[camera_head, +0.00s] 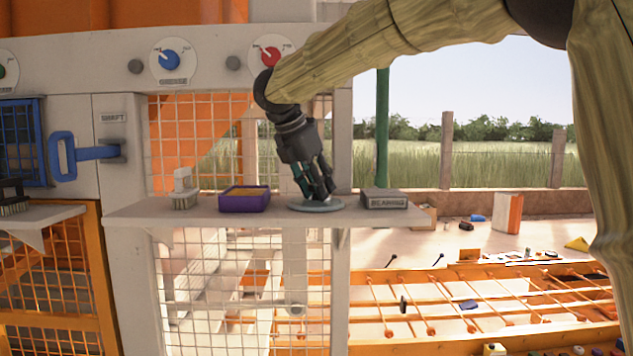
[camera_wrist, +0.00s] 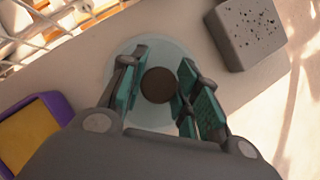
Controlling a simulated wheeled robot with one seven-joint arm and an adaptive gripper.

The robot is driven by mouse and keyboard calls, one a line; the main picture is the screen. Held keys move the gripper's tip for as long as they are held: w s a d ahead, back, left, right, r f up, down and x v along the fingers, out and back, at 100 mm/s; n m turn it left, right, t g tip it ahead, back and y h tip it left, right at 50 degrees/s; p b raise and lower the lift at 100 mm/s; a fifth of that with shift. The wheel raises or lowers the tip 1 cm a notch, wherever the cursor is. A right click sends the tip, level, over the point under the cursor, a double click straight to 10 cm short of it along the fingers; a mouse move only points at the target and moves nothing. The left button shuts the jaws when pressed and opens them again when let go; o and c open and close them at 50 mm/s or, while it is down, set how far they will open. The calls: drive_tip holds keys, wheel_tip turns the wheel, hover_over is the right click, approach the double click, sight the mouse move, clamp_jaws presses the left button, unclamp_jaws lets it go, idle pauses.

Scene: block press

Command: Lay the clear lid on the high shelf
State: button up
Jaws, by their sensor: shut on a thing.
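The clear lid (camera_head: 316,205) is a pale round disc with a dark knob. It is at the high shelf (camera_head: 150,211), between a purple box and a grey block, and looks flat on or just above the shelf top. In the wrist view the lid (camera_wrist: 151,56) shows as a translucent disc around its brown knob. My gripper (camera_head: 318,194) points down over the lid. Its teal fingers (camera_wrist: 157,88) stand on both sides of the knob, shut on it. Whether the lid touches the shelf is hard to tell.
The purple box (camera_head: 244,199) with yellow contents stands left of the lid, and a white brush (camera_head: 184,190) stands farther left. A wire mesh panel (camera_head: 200,143) rises behind the shelf.

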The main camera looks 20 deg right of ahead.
drive_tip(key=o, duration=1.1)
drive_tip(key=shift+c, duration=0.2)
drive_tip(key=shift+a, duration=0.1)
drive_tip(key=b+v, duration=0.3)
drive_tip(key=v, duration=0.9)
drive_tip(key=shift+w, duration=0.1)
